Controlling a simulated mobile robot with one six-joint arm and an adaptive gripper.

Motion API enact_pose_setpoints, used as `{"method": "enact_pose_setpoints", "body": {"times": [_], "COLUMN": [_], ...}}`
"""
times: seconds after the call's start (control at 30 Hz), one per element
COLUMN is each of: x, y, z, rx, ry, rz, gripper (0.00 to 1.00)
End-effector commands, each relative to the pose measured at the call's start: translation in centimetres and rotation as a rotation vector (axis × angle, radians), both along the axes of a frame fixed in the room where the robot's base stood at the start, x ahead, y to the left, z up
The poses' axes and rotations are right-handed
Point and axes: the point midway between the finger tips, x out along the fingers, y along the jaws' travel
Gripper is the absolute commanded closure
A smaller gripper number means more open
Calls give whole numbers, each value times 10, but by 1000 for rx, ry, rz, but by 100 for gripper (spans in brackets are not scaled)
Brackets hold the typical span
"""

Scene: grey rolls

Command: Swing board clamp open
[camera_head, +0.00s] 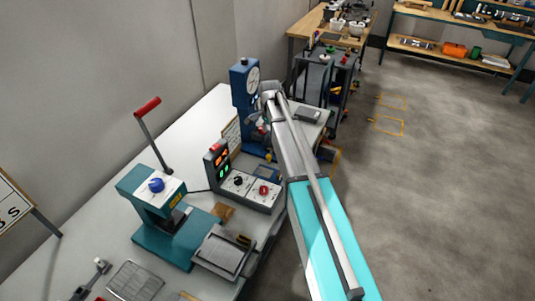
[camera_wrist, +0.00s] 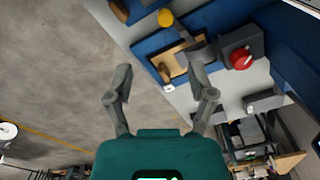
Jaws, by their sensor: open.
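In the wrist view a tan board (camera_wrist: 177,60) lies on a blue base (camera_wrist: 148,46). A grey bar (camera_wrist: 197,53) reaches over the board's edge and looks like the board clamp. A yellow knob (camera_wrist: 165,18) is beside the board. My gripper (camera_wrist: 160,82) is open and empty, with its fingers spread below the board in the picture. The right fingertip appears close to the grey bar; I cannot tell whether they touch. In the head view the blue dial stand (camera_head: 242,88) is behind my arm, which hides most of the clamp area.
A red knob (camera_wrist: 241,58) on a grey block is right of the board. In the head view a control box (camera_head: 248,186), a teal lever press (camera_head: 160,195) and a grey tray (camera_head: 222,252) stand on the white bench. Open floor (camera_head: 430,190) is to the right.

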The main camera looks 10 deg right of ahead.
Motion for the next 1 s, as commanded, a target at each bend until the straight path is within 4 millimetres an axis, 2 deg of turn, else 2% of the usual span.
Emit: {"method": "enact_pose_setpoints", "body": {"times": [0.03,0.13,0.57,1.0], "x": [8,11,11,11], "y": [0,0,1,1], "z": [1,2,1,-21], "rx": [0,0,0,0], "ry": [0,0,0,0], "rz": [-20,-44,-47,-46], "gripper": [29,29,29,29]}}
